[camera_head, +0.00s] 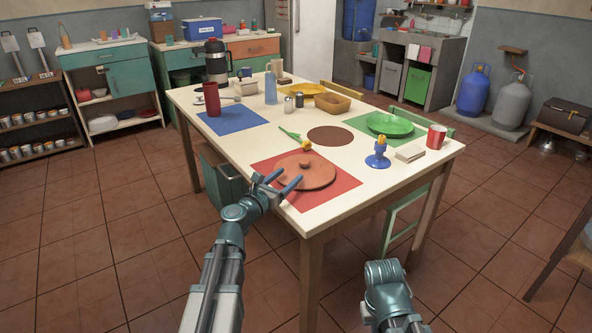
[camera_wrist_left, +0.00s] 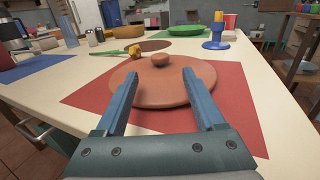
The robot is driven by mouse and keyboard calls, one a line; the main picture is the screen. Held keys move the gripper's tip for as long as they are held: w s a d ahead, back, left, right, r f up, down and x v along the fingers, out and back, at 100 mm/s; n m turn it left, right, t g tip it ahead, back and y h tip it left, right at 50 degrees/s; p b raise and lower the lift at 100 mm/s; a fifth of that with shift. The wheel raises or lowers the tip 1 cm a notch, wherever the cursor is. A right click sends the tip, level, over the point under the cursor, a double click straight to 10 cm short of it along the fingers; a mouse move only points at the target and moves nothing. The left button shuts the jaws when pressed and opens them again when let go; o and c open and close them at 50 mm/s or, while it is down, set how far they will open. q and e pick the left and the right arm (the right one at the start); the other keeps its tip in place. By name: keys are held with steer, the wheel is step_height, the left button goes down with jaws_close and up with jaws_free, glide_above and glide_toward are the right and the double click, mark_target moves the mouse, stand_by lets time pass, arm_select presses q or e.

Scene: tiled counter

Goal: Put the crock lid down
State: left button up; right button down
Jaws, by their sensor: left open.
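The crock lid (camera_head: 306,171) is a round terracotta disc with a small knob on top. It lies flat on the red placemat (camera_head: 333,188) at the near edge of the table. In the left wrist view the lid (camera_wrist_left: 160,92) sits just ahead of the jaws, with its knob (camera_wrist_left: 160,60) beyond the fingertips. My left gripper (camera_head: 284,178) is open and empty at the lid's near left edge, its blue fingers spread over the rim. Whether they touch it I cannot tell. My right arm (camera_head: 388,290) shows at the bottom right; its fingers are not visible. No crock is clearly visible.
A yellow tulip (camera_head: 296,138) lies just behind the lid. A blue egg cup (camera_head: 378,155), a light block (camera_head: 410,153) and a red mug (camera_head: 436,137) stand to the right. A brown round mat (camera_head: 331,136) lies bare behind; a green plate (camera_head: 390,124) is at far right.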

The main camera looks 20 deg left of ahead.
arm_select(q)
steer(key=shift+v, duration=2.3)
